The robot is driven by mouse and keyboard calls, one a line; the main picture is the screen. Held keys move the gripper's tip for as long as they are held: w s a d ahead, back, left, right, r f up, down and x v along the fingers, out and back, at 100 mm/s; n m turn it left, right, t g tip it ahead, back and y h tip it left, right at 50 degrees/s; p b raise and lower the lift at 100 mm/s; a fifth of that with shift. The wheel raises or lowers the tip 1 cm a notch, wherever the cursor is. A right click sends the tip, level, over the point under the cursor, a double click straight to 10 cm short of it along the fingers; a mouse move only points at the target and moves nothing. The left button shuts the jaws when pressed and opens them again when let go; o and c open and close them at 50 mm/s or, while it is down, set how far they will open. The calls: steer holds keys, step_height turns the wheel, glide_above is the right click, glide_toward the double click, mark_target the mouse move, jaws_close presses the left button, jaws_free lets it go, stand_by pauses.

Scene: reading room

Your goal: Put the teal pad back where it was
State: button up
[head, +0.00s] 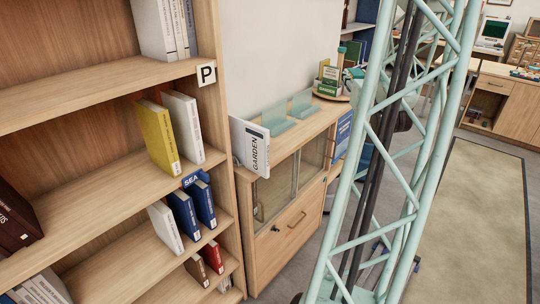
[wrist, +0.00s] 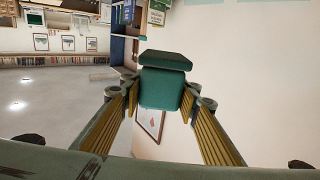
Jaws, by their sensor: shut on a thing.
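The teal pad (wrist: 166,90) is a small block with a wider top piece, seen in the wrist view. My gripper (wrist: 161,88) is shut on it, with one finger at each side, and holds it against a view of wall and room.
A low wooden cabinet (head: 262,206) with glass doors carries a white GARDEN book (head: 250,147), clear teal bookends (head: 300,103) and a round tray with green GARDEN boxes (head: 328,88). A tall bookcase (head: 110,92) stands at left.

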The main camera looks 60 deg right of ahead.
steer(key=w+a+f+n+t+y+b, duration=0.1)
steer(key=w+a+f+n+t+y, duration=0.2)
steer(key=w, duration=0.6)
steer(key=w+a+f+n+t+y+b, duration=0.25)
steer(key=w+n+t+y, duration=0.2)
steer(key=w, duration=0.45)
steer(key=w+a+f+n+y+b, duration=0.1)
steer(key=w+a+f+n+y, duration=0.6)
steer(key=a+f+y, duration=0.4)
step_height(320, 180, down, 2)
steer(key=shift+w+y+b, duration=0.4)
steer(key=shift+y, duration=0.45)
steer(key=shift+f, duration=0.15)
steer(key=shift+f+b, duration=0.8)
steer(key=shift+f, duration=2.2)
steer(key=shift+f+b, duration=0.5)
steer(key=shift+f, duration=1.35)
